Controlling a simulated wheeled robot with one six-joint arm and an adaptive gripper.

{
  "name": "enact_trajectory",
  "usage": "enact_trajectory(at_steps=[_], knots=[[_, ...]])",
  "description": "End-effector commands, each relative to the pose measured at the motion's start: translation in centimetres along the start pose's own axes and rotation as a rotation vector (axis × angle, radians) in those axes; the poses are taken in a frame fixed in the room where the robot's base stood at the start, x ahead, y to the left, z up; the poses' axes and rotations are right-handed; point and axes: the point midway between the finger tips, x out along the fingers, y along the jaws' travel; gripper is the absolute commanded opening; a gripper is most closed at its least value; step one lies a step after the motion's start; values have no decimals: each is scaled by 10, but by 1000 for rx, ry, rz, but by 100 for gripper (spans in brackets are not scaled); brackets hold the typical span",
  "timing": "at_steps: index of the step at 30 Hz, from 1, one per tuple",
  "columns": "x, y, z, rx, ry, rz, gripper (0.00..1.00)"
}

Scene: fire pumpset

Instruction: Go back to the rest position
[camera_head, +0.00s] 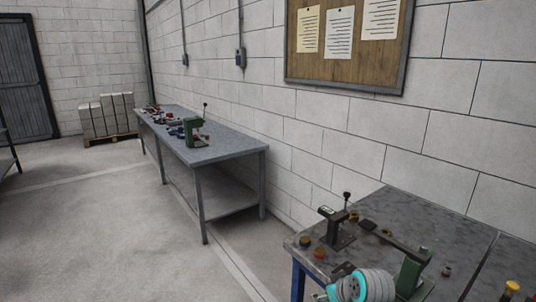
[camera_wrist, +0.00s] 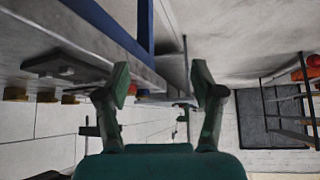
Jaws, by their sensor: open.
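My gripper (camera_wrist: 163,84) shows in the wrist view with its two dark green fingers spread apart. Nothing sits between the fingertips. The wrist picture is upside down, with the floor at the top and the wall below. The near workbench (camera_wrist: 60,35) with its blue leg (camera_wrist: 145,20) lies to the left of and behind the fingers. In the head view my arm's grey and cyan joint (camera_head: 366,286) shows at the bottom, in front of the near bench; I cannot make out the fingers there.
The near bench (camera_head: 435,215) carries a dark stand (camera_head: 335,230), a green bracket (camera_head: 413,277) and small knobs. A far grey bench (camera_head: 228,149) along the wall holds tools and a green device (camera_head: 193,131). A notice board (camera_head: 347,45) hangs above. The floor (camera_head: 90,220) at left is clear.

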Motion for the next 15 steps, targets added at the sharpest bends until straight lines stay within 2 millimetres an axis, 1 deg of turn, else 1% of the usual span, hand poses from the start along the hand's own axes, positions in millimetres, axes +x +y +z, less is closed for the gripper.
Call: enact_trajectory(at_steps=[1,5,6,11,15], knots=[[8,-4,18,11,6,6,67],[23,-12,63,44,43,32,67],[26,-15,76,53,55,40,67],[32,-27,130,88,106,75,67],[30,-38,176,114,151,104,67]])
